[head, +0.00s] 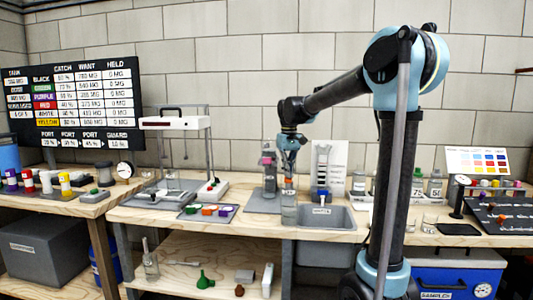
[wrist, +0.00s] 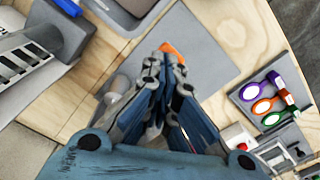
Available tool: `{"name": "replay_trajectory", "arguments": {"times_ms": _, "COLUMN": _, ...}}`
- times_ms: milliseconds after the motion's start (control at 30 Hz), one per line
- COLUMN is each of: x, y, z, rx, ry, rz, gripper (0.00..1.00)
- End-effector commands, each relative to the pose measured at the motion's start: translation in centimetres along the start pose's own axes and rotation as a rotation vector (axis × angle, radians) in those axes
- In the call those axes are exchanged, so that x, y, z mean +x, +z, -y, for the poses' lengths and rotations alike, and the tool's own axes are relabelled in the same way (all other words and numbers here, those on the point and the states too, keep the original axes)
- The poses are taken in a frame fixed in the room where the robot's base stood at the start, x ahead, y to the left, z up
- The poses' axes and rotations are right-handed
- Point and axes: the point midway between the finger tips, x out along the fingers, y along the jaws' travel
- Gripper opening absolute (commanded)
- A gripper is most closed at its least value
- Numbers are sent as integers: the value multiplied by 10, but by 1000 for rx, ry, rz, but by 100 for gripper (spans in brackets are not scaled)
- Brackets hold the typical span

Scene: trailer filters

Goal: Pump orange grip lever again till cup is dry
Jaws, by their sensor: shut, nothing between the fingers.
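My gripper (head: 289,168) points down over the middle bench, left of the sink. Its fingers are closed together with nothing seen between them, and they also show in the wrist view (wrist: 166,62). An orange piece (wrist: 173,49), likely the grip lever, shows just beyond the fingertips. In the head view a small orange part (head: 289,182) sits right below the gripper, on top of a clear upright cylinder (head: 289,208). I cannot tell whether the fingers touch the orange part. I cannot tell which vessel is the cup, or whether it holds liquid.
A grey-pink bottle-like device (head: 268,172) stands close left of the gripper. A tray of coloured loops (head: 192,213) lies at left, beside a framed press (head: 175,124). A dark board (head: 85,100) stands behind.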

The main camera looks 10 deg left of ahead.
Motion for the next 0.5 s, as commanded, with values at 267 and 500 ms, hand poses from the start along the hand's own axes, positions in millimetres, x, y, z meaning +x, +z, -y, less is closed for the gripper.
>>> {"name": "replay_trajectory", "arguments": {"times_ms": 267, "x": 14, "y": 0, "z": 0, "rx": 0, "ry": 0, "rz": 0, "gripper": 0}}
{"name": "replay_trajectory", "arguments": {"times_ms": 500, "x": 15, "y": 0, "z": 0, "rx": 0, "ry": 0, "rz": 0, "gripper": 0}}
